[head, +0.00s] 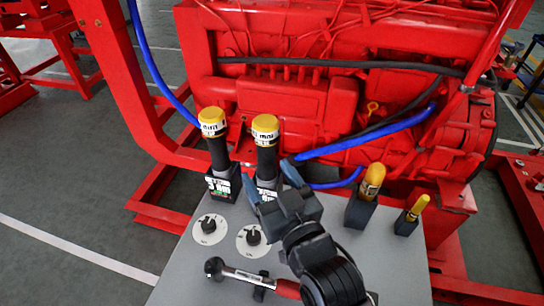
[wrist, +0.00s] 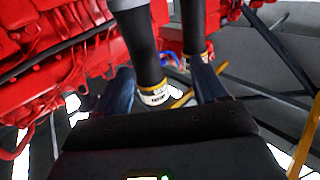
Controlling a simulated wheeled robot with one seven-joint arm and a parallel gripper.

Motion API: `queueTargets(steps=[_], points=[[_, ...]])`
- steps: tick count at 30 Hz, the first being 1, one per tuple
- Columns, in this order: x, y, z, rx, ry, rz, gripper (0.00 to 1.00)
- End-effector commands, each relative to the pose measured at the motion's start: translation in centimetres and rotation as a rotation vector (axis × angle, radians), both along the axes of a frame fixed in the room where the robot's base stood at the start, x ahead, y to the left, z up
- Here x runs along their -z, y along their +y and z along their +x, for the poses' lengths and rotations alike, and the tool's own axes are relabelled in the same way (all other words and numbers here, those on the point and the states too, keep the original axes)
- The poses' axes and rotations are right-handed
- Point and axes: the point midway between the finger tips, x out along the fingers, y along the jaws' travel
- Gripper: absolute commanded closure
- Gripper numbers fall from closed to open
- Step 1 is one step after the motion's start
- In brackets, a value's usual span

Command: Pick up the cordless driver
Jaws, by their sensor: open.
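Two similar cordless drivers with yellow tops, black grips and black block bases stand upright on a grey bench (head: 190,270): a left one (head: 216,148) and a right one (head: 266,150). My gripper (head: 271,183) is open, its blue fingers at the lower grip of the right driver. In the wrist view a black driver grip (wrist: 138,42) with a white-and-yellow end shows between the fingers (wrist: 164,88); I cannot tell whether they touch it. The other driver (wrist: 194,35) shows just behind and to the right there. My gripper hides part of the right driver's base.
Two round dials (head: 209,229) (head: 253,238) and a torque wrench (head: 240,273) with a red handle lie in front. Two yellow-handled tools (head: 372,182) (head: 418,208) stand in black holders at right. The red engine (head: 290,100) with blue hoses rises close behind the bench.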

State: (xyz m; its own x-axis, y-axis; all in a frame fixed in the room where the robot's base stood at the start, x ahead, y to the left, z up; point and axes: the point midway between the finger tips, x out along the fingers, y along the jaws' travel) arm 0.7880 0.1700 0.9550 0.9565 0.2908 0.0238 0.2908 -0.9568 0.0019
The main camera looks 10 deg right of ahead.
Motion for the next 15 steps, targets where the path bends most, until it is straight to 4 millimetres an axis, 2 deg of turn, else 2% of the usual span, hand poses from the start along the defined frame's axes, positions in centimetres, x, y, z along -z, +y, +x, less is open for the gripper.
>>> queueTargets(steps=[3,11,15], points=[[0.6,-0.4,1.4,0.01,0.022,-0.006,0.28],[0.3,0.0,3.9,0.012,0.024,-0.007,0.28],[-0.2,0.1,5.8,0.011,0.023,-0.007,0.28]])
